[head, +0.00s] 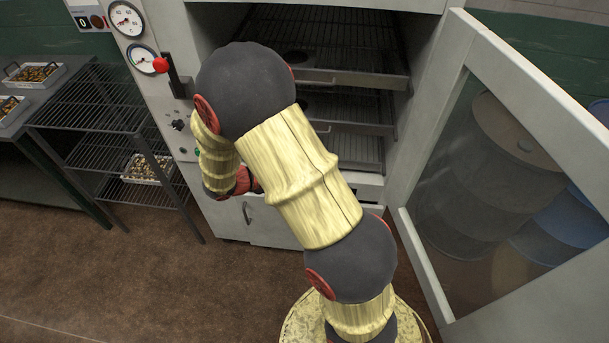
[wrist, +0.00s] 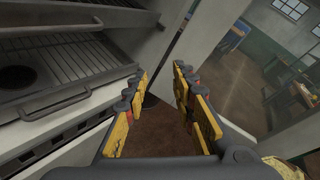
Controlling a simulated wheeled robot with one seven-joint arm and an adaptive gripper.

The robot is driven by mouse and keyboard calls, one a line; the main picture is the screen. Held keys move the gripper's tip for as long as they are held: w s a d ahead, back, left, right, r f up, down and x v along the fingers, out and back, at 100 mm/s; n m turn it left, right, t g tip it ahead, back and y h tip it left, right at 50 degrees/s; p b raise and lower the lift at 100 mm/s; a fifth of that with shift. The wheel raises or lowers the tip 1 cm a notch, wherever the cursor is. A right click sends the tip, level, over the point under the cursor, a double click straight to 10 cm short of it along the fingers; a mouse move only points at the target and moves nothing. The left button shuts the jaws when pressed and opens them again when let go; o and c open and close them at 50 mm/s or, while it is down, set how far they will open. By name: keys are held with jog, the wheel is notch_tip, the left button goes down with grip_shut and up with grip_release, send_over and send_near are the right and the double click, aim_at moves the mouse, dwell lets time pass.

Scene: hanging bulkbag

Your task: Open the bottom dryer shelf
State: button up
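The dryer (head: 168,98) stands open in the head view, with several wire shelves stacked inside. The bottom dryer shelf (head: 362,164) sits low in the opening, partly hidden by my arm. In the wrist view, a shelf front with a curved bar handle (wrist: 76,104) is at the left, with another handled shelf (wrist: 55,22) above it. I cannot tell for sure whether the lower one is the bottom shelf. My gripper (wrist: 160,76) is open and empty, to the right of that handle and apart from it. My arm mostly hides the gripper in the head view.
The dryer's windowed door (head: 418,262) is swung open at the right, with barrels (head: 490,165) behind its glass. A dark wire rack (head: 95,108) with trays stands at the left. A lower front panel has a handle (head: 247,213). The brown floor in front is clear.

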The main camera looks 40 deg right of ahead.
jog(key=w+f+n+t+h+b, duration=0.2)
jog(key=w+f+n+t, duration=0.3)
jog(key=f+n, duration=0.5)
jog(key=w+f+n+t+h+b, duration=0.25)
jog(key=w+f+n+t, duration=0.3)
jog(key=f+n, duration=0.4)
jog(key=shift+m, duration=0.55)
jog(key=x, duration=0.2)
jog(key=f+x, duration=0.1)
jog(key=x, duration=0.2)
jog(key=b+x, duration=0.1)
jog(key=x, duration=0.1)
jog(key=shift+s+d+f, duration=0.1)
jog(key=shift+d+f, duration=0.1)
jog(key=shift+d, duration=0.1)
grip_shut()
